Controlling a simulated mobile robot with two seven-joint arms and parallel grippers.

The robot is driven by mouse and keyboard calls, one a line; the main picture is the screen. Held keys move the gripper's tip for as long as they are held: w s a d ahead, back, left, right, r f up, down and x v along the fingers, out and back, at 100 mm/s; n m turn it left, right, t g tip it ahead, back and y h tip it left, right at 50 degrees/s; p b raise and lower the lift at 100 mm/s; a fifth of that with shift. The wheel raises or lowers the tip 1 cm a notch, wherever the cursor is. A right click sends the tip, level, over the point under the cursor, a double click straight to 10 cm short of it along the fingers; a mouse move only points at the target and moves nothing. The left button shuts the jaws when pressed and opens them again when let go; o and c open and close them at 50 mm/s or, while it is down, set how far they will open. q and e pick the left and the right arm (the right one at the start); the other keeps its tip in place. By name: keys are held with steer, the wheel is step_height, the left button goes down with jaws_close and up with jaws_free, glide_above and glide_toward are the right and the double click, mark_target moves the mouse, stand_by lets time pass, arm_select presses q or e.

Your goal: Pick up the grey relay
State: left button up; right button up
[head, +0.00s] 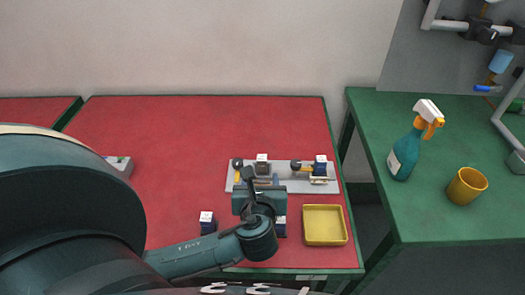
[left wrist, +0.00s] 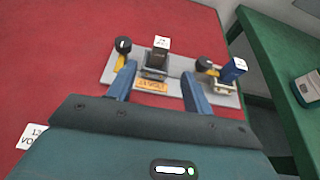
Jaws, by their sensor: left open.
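The grey relay (head: 262,158), dark with a white labelled top, stands upright in a socket on the light grey panel (head: 232,181). In the left wrist view the relay (left wrist: 157,61) shows between and just beyond my fingertips. My left gripper (head: 262,179) is open and empty over the front of the panel, its two blue fingers (left wrist: 158,71) apart on either side of the relay's socket. I cannot tell whether they touch anything. The gripper hides part of the panel in the head view. My right gripper is not in view.
A blue relay (head: 320,162) stands at the panel's right, near black-knobbed parts. Blue relays (head: 207,223) (head: 281,227) stand on the red table, one partly hidden by my arm. A yellow tray (head: 345,239) is at right. The green table holds a spray bottle (head: 405,153) and mug (head: 466,187).

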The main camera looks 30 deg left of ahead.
mark_target(262, 164)
arm_select(q)
steer(key=x, duration=0.8)
steer(key=shift+r, duration=0.1)
steer(key=shift+d+f+b+x, duration=0.1)
steer(key=shift+f+b+x, duration=0.15)
steer(key=shift+x, duration=1.1)
steer(key=shift+d+f+b+x, duration=0.1)
steer(key=shift+f+b+x, duration=0.1)
steer(key=shift+x, duration=1.15)
steer(key=shift+s, duration=0.15)
steer(key=shift+c, duration=0.2)
steer(key=c, duration=1.1)
